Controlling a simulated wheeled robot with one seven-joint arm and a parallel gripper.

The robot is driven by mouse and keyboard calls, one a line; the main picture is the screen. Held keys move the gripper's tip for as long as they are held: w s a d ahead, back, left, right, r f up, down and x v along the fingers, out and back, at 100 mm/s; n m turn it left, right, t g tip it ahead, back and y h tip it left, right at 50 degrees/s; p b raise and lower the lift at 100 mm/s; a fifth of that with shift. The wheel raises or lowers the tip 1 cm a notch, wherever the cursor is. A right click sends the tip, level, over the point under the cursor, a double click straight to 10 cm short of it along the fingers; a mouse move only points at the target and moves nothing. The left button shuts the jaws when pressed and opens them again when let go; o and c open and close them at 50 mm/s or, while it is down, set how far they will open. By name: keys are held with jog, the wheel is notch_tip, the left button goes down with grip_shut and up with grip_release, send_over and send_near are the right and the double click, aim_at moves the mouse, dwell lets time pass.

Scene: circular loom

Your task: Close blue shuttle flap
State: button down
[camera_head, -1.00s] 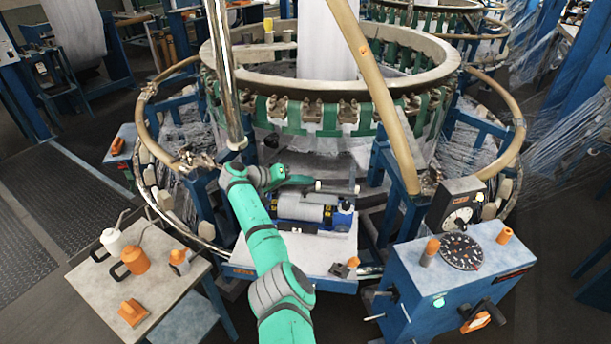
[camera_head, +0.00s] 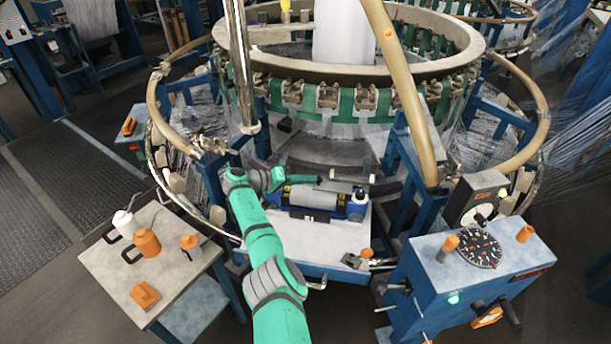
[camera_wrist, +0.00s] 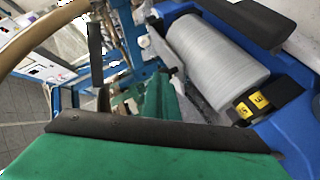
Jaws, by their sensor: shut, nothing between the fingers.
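The blue shuttle (camera_head: 357,207) lies on the white shelf at the front of the loom, with a grey roll (camera_head: 315,197) in it. Its blue body also shows in the wrist view (camera_wrist: 205,95), beside the roll (camera_wrist: 218,58). A dark bar (camera_head: 345,187), perhaps the flap, runs along the roll's far side. A dark flat piece shows at the upper right of the wrist view (camera_wrist: 250,20); I cannot tell how far it is closed. My gripper (camera_head: 279,178) is shut and empty, just behind the shuttle's left end and apart from the roll.
The loom ring (camera_head: 360,75) rises behind the shuttle, with a steel post (camera_head: 241,80) to the left and a tan tube (camera_head: 410,90) to the right. A blue control box (camera_head: 465,275) stands front right. A side table (camera_head: 185,280) with orange items stands left.

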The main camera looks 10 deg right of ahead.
jog(key=shift+f, duration=0.15)
dwell(0.4)
jog(key=shift+r, duration=0.75)
jog(key=shift+s+a+r, duration=0.1)
jog(key=shift+a+r, duration=0.2)
jog(key=shift+r, duration=0.15)
jog(key=f+v, duration=0.1)
jog(key=v, duration=1)
jog(key=shift+s+a, duration=0.25)
jog(key=shift+a, duration=0.3)
